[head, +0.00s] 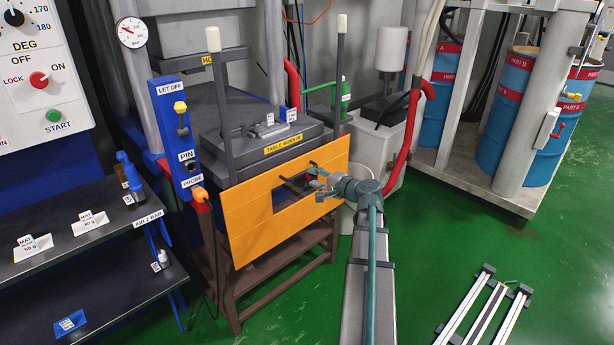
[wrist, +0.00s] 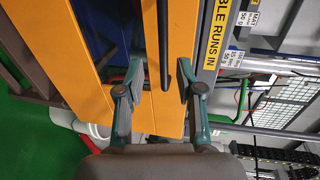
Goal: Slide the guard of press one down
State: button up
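The guard is an orange panel (head: 247,222) with a rectangular window, in front of the press (head: 262,115) and below its yellow label. Two upright posts with white caps rise above it. In the wrist view the orange guard (wrist: 90,90) fills the left and middle, with a dark handle bar (wrist: 162,45) across its face. My gripper (head: 318,185) is at the right part of the guard, close to its face. In the wrist view my gripper (wrist: 158,92) has its fingers apart, one on each side of the bar's end. Contact cannot be told.
A blue panel with a yellow-topped lever (head: 181,120) stands left of the guard. Dark shelves (head: 95,235) are at the left. A white bin (head: 347,216) and a red hose (head: 403,140) are right of the guard.

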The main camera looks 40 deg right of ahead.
jog(key=v, duration=0.6)
dwell(0.3)
jog(key=s+a+f+n+g+y, duration=0.1)
jog(key=a+f+n+g, duration=0.2)
jog(key=f, duration=0.5)
jog(key=s+a+f+g, duration=0.2)
jog(key=a+f, duration=0.3)
jog(key=f, duration=0.3)
jog(key=s+a+f+n+g+y, duration=0.1)
jog(key=a+f+n+g, duration=0.15)
jog(key=f, duration=0.45)
jog(key=s+a+f+n+g, duration=0.2)
jog(key=s+a+f+g, duration=0.25)
jog(key=a+f, duration=0.45)
jog(key=s+a+f+n+g, duration=0.2)
jog(key=s+a+f+g, duration=0.1)
jog(key=s+a+f, duration=0.45)
jog(key=s+a+f+n+g+h, duration=0.2)
jog(key=s+a+f+n+g, duration=0.2)
jog(key=s+a+f, duration=0.55)
jog(key=s+a+f+n+g+h, duration=0.1)
jog(key=s+a+f+n+g, duration=0.3)
jog(key=s+a, duration=0.55)
notch_tip(320, 180, up, 15)
jog(key=s+d+p, duration=0.1)
jog(key=d+p, duration=0.1)
jog(key=p, duration=1.3)
jog(key=shift+s+t, duration=0.25)
jog(key=shift+t, duration=0.05)
